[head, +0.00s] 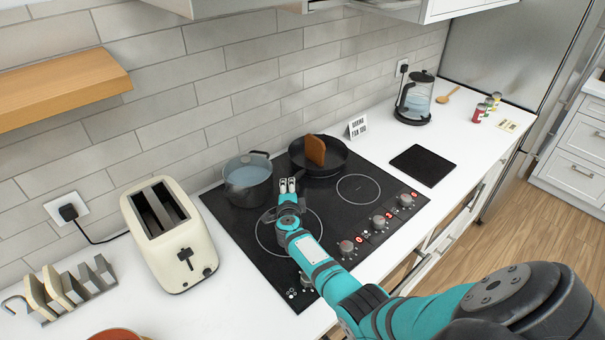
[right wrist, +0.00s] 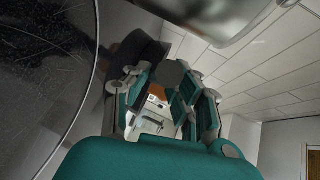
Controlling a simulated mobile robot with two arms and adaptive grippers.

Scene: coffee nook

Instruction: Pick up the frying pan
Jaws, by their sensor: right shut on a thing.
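The frying pan (head: 337,160) is black and sits at the back of the cooktop (head: 345,212), with a brown flat piece (head: 315,150) standing in it. My right gripper (head: 288,185) is at the near left side of the pan, shut on its handle, which the fingers mostly hide. In the right wrist view the fingers (right wrist: 168,82) close around a dark part, with the dark pan (right wrist: 140,52) just beyond. I cannot tell any gap between pan and cooktop. My left gripper is not in view.
A grey pot (head: 248,184) of water stands close to the left of the gripper. A cream toaster (head: 171,235) and a toast rack (head: 65,292) are further left. A small sign (head: 357,128), a black mat (head: 423,165) and a kettle (head: 415,100) are to the right.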

